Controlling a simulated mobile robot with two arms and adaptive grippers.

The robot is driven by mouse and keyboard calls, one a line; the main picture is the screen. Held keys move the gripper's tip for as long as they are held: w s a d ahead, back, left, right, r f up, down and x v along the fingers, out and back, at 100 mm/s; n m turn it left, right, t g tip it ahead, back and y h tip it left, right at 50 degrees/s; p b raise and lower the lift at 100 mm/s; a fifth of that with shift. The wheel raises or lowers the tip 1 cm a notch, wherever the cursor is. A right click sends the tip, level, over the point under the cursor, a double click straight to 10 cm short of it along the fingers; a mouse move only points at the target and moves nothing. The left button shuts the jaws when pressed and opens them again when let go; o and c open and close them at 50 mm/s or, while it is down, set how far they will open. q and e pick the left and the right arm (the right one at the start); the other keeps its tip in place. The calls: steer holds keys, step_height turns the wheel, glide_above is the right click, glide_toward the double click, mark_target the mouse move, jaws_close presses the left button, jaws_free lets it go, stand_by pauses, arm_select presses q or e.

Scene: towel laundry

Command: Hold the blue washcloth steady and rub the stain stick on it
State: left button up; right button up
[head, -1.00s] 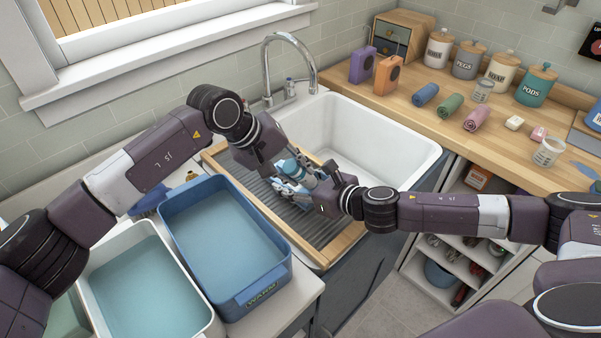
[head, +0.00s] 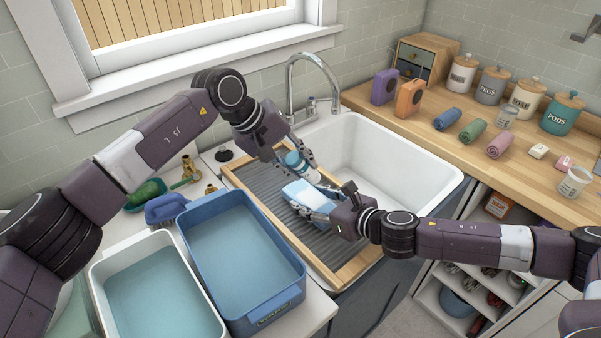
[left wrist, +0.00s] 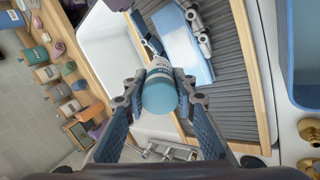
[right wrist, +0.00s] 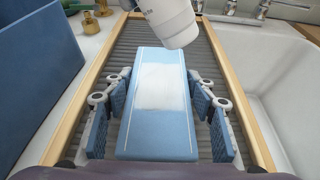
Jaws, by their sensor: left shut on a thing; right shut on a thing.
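The folded blue washcloth (head: 303,193) lies on the ribbed grey washboard. A large white patch covers its middle in the right wrist view (right wrist: 160,125). My right gripper (right wrist: 160,112) is shut on the cloth, one finger along each long side. My left gripper (head: 297,163) is shut on the stain stick (left wrist: 160,88), a white tube with a teal end. The stick is tilted, with its white end over the far end of the cloth in the right wrist view (right wrist: 168,18). I cannot tell whether it touches the cloth.
The wood-framed washboard (head: 351,265) spans the sink's left side; the white basin (head: 400,150) is open to its right. A blue tub (head: 240,250) and a white tub (head: 160,290) of water stand at left. A blue brush (head: 166,208) lies behind them. Rolled cloths (head: 472,131) sit on the counter.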

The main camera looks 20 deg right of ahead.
arm_select(q)
steer(key=shift+r, duration=1.9)
arm_select(e)
steer(key=o, duration=1.2)
steer(key=shift+o, duration=0.2)
steer(key=v, duration=1)
steer(key=shift+s+d, duration=0.2)
steer(key=shift+s, duration=0.1)
steer(key=shift+s+d+r, duration=0.2)
steer(key=shift+s+r, duration=0.05)
steer(key=shift+s, duration=0.3)
arm_select(q)
steer(key=shift+f, duration=0.1)
arm_select(e)
steer(key=shift+s, duration=0.1)
